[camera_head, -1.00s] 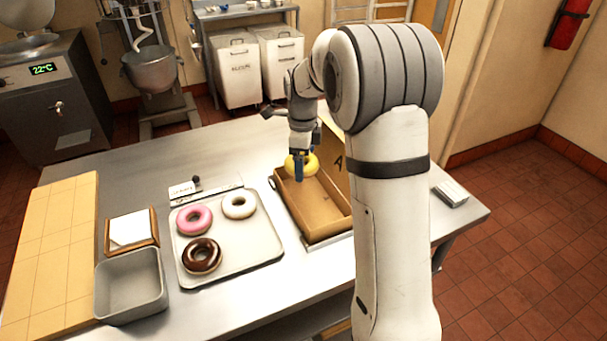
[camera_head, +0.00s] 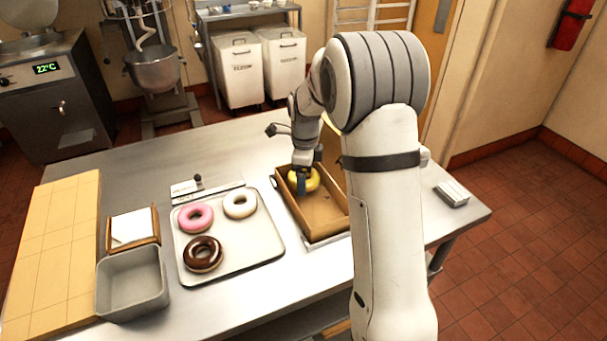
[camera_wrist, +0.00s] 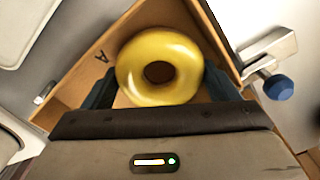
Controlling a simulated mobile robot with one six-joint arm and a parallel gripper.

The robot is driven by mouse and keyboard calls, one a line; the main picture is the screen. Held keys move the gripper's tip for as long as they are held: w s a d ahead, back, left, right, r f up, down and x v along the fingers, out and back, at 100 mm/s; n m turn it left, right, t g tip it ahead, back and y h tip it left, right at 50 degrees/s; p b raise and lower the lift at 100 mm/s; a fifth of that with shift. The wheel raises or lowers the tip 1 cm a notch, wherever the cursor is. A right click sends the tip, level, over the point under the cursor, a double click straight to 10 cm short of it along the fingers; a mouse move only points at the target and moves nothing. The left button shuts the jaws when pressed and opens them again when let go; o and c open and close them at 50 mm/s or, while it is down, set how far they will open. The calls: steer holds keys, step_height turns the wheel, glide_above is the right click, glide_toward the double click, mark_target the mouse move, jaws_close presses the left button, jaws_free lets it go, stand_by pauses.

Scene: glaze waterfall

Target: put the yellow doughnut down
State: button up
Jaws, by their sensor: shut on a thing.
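The yellow doughnut (camera_head: 305,180) is between the fingers of my gripper (camera_head: 302,184), at the far end of the open brown box (camera_head: 325,218). In the wrist view the doughnut (camera_wrist: 159,66) lies flat to the camera, with one dark blue finger of my gripper (camera_wrist: 155,88) on each side. The box (camera_wrist: 62,92) shows around and beneath it, with a letter A on its wall. The doughnut is within the box's outline and low; whether it touches the box floor is hidden.
A tray (camera_head: 262,252) left of the box holds pink (camera_head: 195,217), white (camera_head: 240,204) and chocolate (camera_head: 203,253) doughnuts. A grey bin (camera_head: 132,285) and a napkin holder (camera_head: 133,228) stand further left. A clamp with a blue knob (camera_wrist: 278,87) is beside the box.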

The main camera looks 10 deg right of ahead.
steer(key=o, duration=0.8)
steer(key=shift+f, duration=0.1)
step_height(320, 180, up, 12)
steer(key=r, duration=0.1)
steer(key=s+r+n, duration=0.3)
steer(key=s+n, duration=0.3)
steer(key=s, duration=0.2)
steer(key=s+f+n+t, duration=0.1)
steer(key=s+n, duration=0.4)
steer(key=s, duration=0.2)
steer(key=s+f+n+t, duration=0.1)
steer(key=s+n, duration=0.5)
steer(key=s, duration=0.1)
steer(key=s+f+n+t, duration=0.1)
steer(key=s+f+n, duration=0.1)
steer(key=s+n, duration=0.3)
steer(key=shift+s+a, duration=0.2)
steer(key=shift+s, duration=0.75)
